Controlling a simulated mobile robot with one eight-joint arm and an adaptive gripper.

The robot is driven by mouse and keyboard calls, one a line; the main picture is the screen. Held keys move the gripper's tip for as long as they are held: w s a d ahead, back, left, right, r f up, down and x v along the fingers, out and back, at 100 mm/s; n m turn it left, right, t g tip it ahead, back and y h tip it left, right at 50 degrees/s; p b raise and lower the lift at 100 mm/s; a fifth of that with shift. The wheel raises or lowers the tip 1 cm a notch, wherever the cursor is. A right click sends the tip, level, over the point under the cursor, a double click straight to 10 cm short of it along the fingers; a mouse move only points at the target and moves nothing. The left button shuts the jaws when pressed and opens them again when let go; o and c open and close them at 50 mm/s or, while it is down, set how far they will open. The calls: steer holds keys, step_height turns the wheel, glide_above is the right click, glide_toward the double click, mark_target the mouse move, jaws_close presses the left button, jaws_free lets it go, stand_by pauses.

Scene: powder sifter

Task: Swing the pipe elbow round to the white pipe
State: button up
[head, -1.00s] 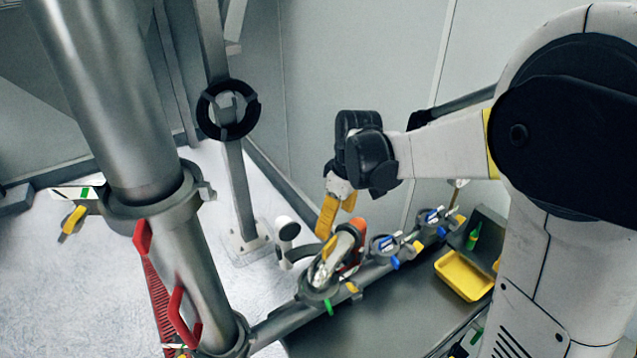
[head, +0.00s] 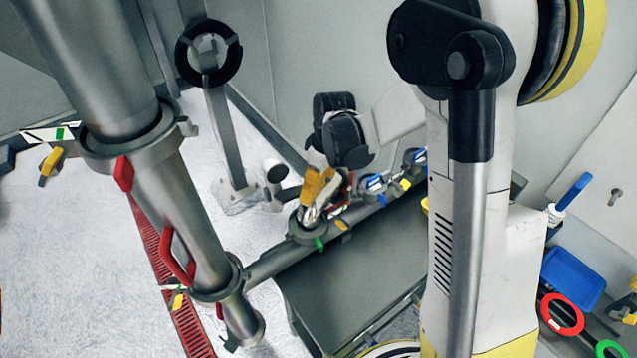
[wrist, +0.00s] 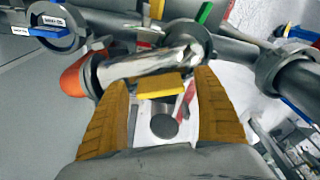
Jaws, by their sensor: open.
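The shiny metal pipe elbow (head: 309,212) rises from a collar on the low horizontal pipe in the head view. In the wrist view the elbow (wrist: 150,66) lies across the space between my fingers, with a yellow tab (wrist: 160,86) on its near side. My gripper (head: 318,188) has yellow fingers and is open at the elbow. The fingers (wrist: 163,95) stand on either side of it; I cannot tell whether they touch. What looks like the white pipe, with a dark round end (head: 275,171), stands left of the elbow in the head view.
A thick vertical metal pipe (head: 180,205) with red handles stands at left. Collars with blue and yellow tags (head: 377,182) line the low pipe behind the elbow. A grey post with a black ring (head: 207,52) stands behind. A blue bin (head: 573,277) is at right.

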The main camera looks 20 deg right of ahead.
steer(key=c, duration=1.5)
steer(key=shift+w+a+n+b, duration=0.3)
steer(key=shift+n+b, duration=0.1)
steer(key=shift+n, duration=0.5)
steer(key=shift+w+a+n+b, duration=0.3)
steer(key=shift+n+b, duration=0.1)
steer(key=shift+n, duration=0.5)
steer(key=shift+w+a+n+g+b, duration=0.1)
steer(key=shift+a+n+g+b, duration=0.25)
steer(key=shift+n, duration=0.55)
